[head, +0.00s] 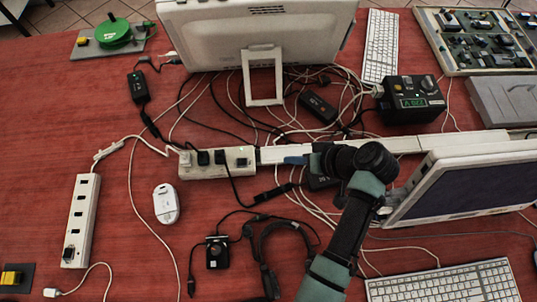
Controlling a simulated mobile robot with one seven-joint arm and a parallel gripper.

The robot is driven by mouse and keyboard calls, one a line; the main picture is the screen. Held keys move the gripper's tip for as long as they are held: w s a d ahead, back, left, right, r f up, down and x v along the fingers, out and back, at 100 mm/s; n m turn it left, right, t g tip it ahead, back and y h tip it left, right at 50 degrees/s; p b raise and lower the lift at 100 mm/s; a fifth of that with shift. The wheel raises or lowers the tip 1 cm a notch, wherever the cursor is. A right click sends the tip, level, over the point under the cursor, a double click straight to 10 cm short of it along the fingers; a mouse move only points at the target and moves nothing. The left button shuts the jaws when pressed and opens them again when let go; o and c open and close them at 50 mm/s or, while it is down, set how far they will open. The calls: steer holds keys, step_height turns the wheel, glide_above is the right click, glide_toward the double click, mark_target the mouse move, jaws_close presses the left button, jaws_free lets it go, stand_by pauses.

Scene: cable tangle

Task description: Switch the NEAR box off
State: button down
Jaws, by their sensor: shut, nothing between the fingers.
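No label naming a NEAR box is readable. A white power strip (85,215) lies lengthwise at the left, with several dark sockets and a black part at its near end. A second white outlet box (238,163) lies across the middle, with dark plugs and a small green light lit near its right end. My arm reaches up from the bottom and bends left. My gripper (296,160) points left, with a blue tip just right of the second box, apart from it. It looks shut and empty. My wrist hides part of the white rail and cables behind it.
White and black cables tangle behind my gripper. A black supply box (410,101) with a green display stands at the right. A monitor (252,30) stands behind, another screen (465,185) at right. A white mouse (166,203) lies left of centre.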

mark_target(242, 162)
steer(key=shift+a, duration=0.25)
steer(key=shift+f, duration=0.1)
steer(key=x, duration=0.9)
steer(key=shift+w+a+f, duration=0.15)
steer(key=shift+w+f, duration=0.05)
steer(key=shift+f, duration=0.15)
steer(key=a, duration=0.1)
steer(key=a+p, duration=0.1)
steer(key=shift+a+r, duration=0.25)
steer(key=shift+r, duration=0.1)
steer(key=shift+a+p, duration=0.35)
steer(key=shift+a, duration=0.35)
